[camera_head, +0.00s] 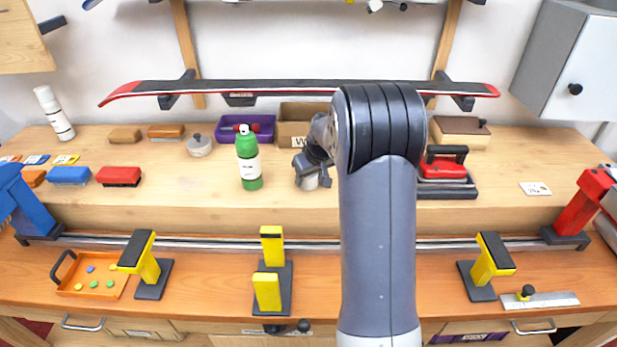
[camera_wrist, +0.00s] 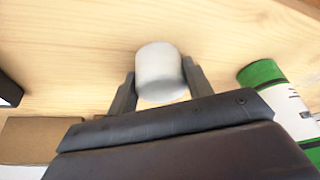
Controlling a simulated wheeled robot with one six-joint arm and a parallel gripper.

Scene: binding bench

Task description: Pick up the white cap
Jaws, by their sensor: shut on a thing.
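The white cap (camera_wrist: 160,70) is a short, rounded white piece. In the wrist view it sits between the two dark fingers of my gripper (camera_wrist: 161,84), which are shut on its sides. In the head view my gripper (camera_head: 311,174) is over the upper bench level, right of the green bottle, and a small pale part of the cap (camera_head: 310,183) shows below it. My arm stands in front of the area just to the right. I cannot tell whether the cap touches the wood.
A green bottle (camera_head: 249,160) with a white label stands close left of my gripper; the wrist view also shows it (camera_wrist: 265,73). A cardboard box (camera_head: 296,130) and a purple bin (camera_head: 262,131) are behind. A ski (camera_head: 270,86) spans above the bench.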

